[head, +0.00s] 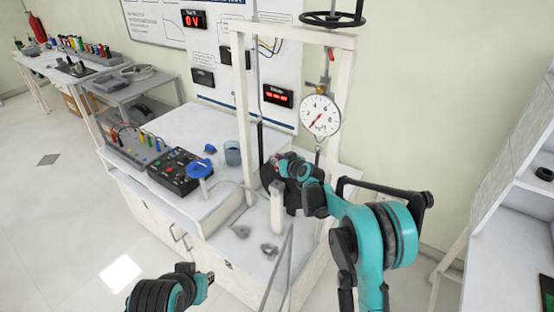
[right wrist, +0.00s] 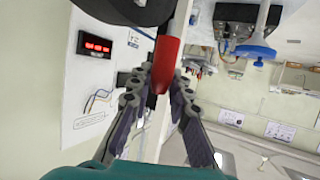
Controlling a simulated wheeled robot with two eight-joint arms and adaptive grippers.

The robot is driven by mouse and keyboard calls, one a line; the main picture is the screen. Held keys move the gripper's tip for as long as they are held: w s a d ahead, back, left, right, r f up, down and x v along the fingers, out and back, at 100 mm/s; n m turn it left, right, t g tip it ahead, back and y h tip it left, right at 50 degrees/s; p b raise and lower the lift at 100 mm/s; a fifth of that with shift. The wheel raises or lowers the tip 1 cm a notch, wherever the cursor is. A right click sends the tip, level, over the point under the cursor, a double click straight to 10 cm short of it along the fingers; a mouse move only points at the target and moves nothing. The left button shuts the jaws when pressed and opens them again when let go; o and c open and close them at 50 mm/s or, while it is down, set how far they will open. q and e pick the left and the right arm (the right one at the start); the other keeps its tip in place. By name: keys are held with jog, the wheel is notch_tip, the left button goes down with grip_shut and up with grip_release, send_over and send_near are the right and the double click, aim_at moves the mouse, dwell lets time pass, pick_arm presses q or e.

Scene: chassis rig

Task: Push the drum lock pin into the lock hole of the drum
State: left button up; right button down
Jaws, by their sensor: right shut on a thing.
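My right gripper (head: 283,167) is at the test frame, beside the dark round drum (head: 270,181), which it partly covers in the head view. In the right wrist view, my right gripper (right wrist: 162,88) is shut on the red lock pin (right wrist: 166,62), which stands out between the fingertips. The pin's far end reaches up beside a dark rounded body (right wrist: 125,10) at the top, which looks like the drum. The lock hole is hidden, and I cannot tell whether the pin touches the drum. Part of my left arm shows at the bottom left; its fingers cannot be made out.
The white frame (head: 241,95) carries a round gauge (head: 320,115) and a black handwheel (head: 333,19). A control box (head: 180,170), a blue-topped stand (head: 199,169) and a grey cup (head: 232,153) are left of it. Small grey parts (head: 269,249) lie on the bench front.

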jog(key=shift+w+f, duration=0.15)
jog(key=shift+f, duration=0.05)
jog(key=shift+f+b, duration=0.85)
jog(key=shift+b, duration=0.1)
jog(key=shift+f+b, duration=1.35)
jog(key=shift+f, duration=0.65)
jog(key=shift+b, duration=0.35)
jog(key=shift+f+b, duration=0.7)
jog(key=shift+f, duration=0.15)
jog(key=shift+s+a+f+b, duration=0.25)
jog(key=shift+s+f+b, duration=0.1)
jog(key=shift+f+b, duration=0.35)
jog(key=shift+w+r, duration=0.1)
jog(key=shift+r, duration=0.25)
jog(key=shift+w+d+r, duration=0.1)
jog(key=shift+d, duration=0.2)
dwell(1.3)
